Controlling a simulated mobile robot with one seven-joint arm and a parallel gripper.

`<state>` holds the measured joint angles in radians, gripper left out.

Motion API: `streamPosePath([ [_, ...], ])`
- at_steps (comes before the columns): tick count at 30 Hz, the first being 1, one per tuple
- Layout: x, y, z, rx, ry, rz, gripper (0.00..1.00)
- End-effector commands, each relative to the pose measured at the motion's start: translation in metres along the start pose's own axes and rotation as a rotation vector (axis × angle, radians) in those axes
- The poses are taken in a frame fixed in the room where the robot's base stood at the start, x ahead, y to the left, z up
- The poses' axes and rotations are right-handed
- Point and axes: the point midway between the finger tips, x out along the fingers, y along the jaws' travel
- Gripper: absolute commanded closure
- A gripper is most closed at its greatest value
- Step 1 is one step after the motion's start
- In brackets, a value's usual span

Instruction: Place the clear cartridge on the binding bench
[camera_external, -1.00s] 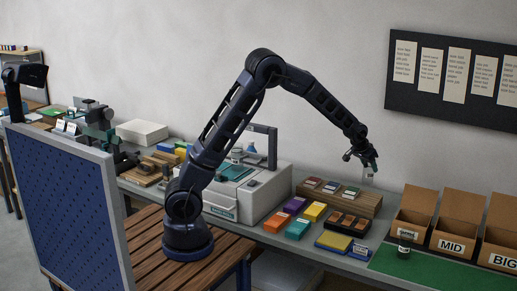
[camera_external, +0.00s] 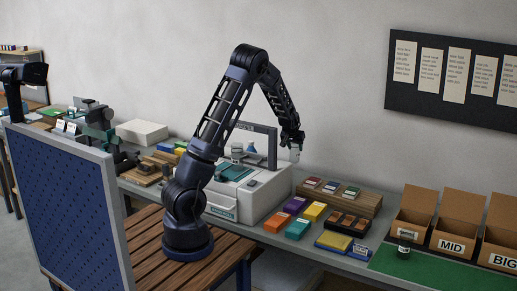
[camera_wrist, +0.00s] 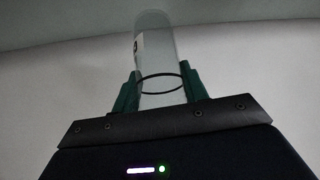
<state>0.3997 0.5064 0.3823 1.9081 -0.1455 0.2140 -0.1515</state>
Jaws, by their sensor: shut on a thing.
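My gripper (camera_external: 294,145) is in the air above the right side of the grey-white machine. It is shut on the clear cartridge (camera_external: 295,156), which hangs below the fingers as a small pale shape. In the wrist view the cartridge (camera_wrist: 155,50) is a see-through tube with a dark ring, held between the two green fingers of my gripper (camera_wrist: 160,80). Nothing touches its free end there. I cannot tell for sure which surface is the binding bench; a work area with a green-grey press (camera_external: 97,120) stands at the left.
The grey-white machine (camera_external: 262,195) stands under the arm. Coloured boxes (camera_external: 298,228) and a wooden riser (camera_external: 363,205) are to its right. Open cartons (camera_external: 460,220) stand at the far right by a green mat (camera_external: 425,265). A blue perforated panel (camera_external: 70,210) is in the left foreground.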

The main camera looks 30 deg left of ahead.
Motion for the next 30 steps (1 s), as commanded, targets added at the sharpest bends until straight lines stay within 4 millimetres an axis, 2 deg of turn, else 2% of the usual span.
streamPosePath([
  [1, 0.004, -0.023, -0.005, -0.025, 0.001, -0.016, 0.95],
  [3, 0.008, -0.050, -0.012, -0.053, 0.002, -0.034, 0.95],
  [9, 0.019, -0.119, -0.030, -0.116, 0.003, -0.077, 0.95],
  [18, 0.029, -0.212, -0.060, -0.181, 0.004, -0.120, 0.95],
  [30, 0.033, -0.325, -0.095, -0.237, 0.002, -0.156, 0.95],
])
